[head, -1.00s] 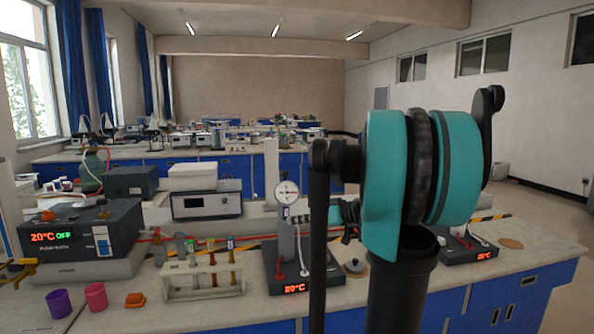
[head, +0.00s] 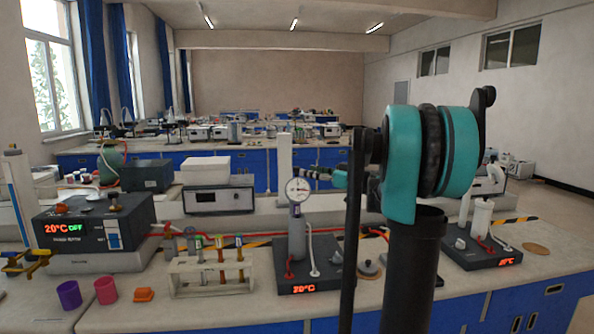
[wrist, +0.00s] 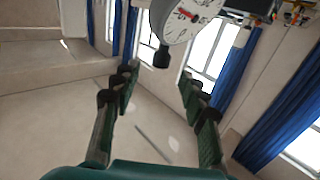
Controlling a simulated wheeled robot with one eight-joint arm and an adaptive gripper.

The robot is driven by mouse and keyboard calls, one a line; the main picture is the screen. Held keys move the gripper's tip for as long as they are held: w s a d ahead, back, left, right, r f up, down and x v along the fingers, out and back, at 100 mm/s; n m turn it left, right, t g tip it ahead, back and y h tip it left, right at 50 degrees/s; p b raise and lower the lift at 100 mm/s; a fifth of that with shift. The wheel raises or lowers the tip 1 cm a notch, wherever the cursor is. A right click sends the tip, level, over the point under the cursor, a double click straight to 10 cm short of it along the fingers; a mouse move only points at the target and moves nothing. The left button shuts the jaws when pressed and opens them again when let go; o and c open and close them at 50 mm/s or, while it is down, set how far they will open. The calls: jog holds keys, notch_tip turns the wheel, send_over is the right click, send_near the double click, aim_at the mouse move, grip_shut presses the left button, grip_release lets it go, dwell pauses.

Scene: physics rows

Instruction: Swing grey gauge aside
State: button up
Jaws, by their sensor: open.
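The gauge (head: 298,189) has a round white dial in a grey rim. It stands at the top of a grey upright cylinder (head: 297,236) on a dark base block (head: 307,268) reading 20°C. In the wrist view the gauge (wrist: 184,17) shows at the top edge, its dial partly cut off, with a red needle and a dark knob below it. My gripper (wrist: 158,80) is open with nothing between its fingers. In the head view my gripper (head: 308,172) is just right of the gauge and slightly higher; I cannot tell whether they touch.
A test-tube rack (head: 212,277) stands left of the gauge base. Purple (head: 69,295) and pink (head: 106,290) cups are farther left. A second dark unit (head: 481,250) stands to the right. A white-topped box (head: 218,199) is behind. My arm hides part of the bench.

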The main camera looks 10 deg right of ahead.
aim_at(297, 169)
jog(key=x, duration=0.6)
jog(key=shift+w+a, duration=0.25)
jog(key=shift+a, duration=0.05)
jog(key=shift+c, duration=0.6)
grip_shut()
